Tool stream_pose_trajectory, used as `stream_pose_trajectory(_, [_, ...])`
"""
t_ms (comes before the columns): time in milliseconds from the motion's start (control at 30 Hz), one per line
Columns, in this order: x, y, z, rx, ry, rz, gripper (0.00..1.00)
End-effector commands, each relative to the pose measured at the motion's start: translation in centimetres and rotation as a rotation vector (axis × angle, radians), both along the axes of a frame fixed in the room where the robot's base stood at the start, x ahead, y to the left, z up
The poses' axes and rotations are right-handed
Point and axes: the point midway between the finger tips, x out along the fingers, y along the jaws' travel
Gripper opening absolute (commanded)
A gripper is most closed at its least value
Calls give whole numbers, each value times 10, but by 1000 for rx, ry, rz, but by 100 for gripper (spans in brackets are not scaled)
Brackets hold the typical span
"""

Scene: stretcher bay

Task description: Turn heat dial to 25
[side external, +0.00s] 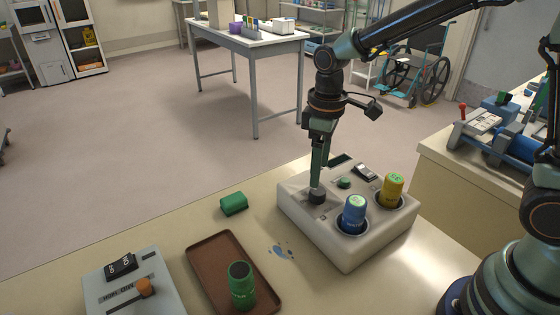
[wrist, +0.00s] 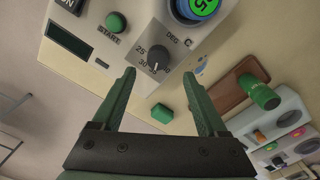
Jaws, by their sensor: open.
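The heat dial is a dark round knob (side external: 317,196) on the near-left part of the beige control box (side external: 340,245). In the wrist view the dial (wrist: 159,58) has printed numbers beside it, 25 and 30 among them, and "DEG C" above. A pale mark shows on its lower side; its exact reading is too small to tell. My gripper (side external: 317,184) points down just above the dial. In the wrist view its green fingers (wrist: 159,74) are open, one on each side of the dial's position, with a gap to the knob.
The box also holds a blue canister (side external: 354,214), a yellow canister (side external: 392,188), a green start button (side external: 344,182) and a rocker switch (side external: 365,172). A green block (side external: 233,204), a brown tray (side external: 205,260) with a green cylinder (side external: 242,290), and a switch box (side external: 160,300) lie left.

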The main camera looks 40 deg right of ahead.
Motion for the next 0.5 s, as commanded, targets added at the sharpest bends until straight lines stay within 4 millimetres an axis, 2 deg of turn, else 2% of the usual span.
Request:
stream_pose_trajectory(33, [-1,-1,-11,-2,6,-1,76])
stream_pose_trajectory(200, [0,-2,-40,-1,4,0,76])
stream_pose_trajectory(300, [1,-2,-52,-1,3,0,76])
stream_pose_trajectory(500, [1,-3,-62,-1,1,0,76])
